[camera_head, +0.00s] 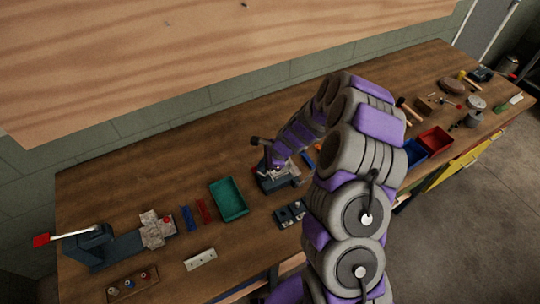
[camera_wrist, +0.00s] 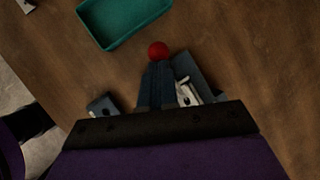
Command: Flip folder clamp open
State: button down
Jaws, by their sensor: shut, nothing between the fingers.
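A small bench device with a dark base (camera_head: 283,186), which I take to be the folder, stands near the middle of the bench. A pale metal part shows on it, and a dark-ended handle (camera_head: 258,141) sticks up at its back left. My gripper (camera_head: 270,168) is low over this device, partly hidden by my arm. In the wrist view its fingers (camera_wrist: 157,70) are together and empty. A red ball knob (camera_wrist: 158,49) is right at the fingertips; I cannot tell whether they touch. The device's grey body (camera_wrist: 194,72) and a whitish part (camera_wrist: 187,94) lie beside the fingers.
A teal tray (camera_head: 229,199) is left of the device. A dark block (camera_head: 291,214) lies in front. A vise-like tool with a red-ended lever (camera_head: 90,240) is at far left. Blue (camera_head: 414,152) and red (camera_head: 436,139) bins are right of my arm. A wooden panel (camera_head: 200,60) hangs above.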

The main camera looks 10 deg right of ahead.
jog(key=s+a+f+n+t+h+p, duration=0.1)
jog(key=s+a+f+t+h+p, duration=0.1)
jog(key=a+f+h+p, duration=0.2)
jog(key=shift+s+a+f+h+p, duration=0.3)
jog(key=shift+a+h+p, duration=0.7)
jog(key=shift+a+p, duration=0.95)
jog(key=shift+w+d+f, duration=0.1)
jog(key=shift+d, duration=0.1)
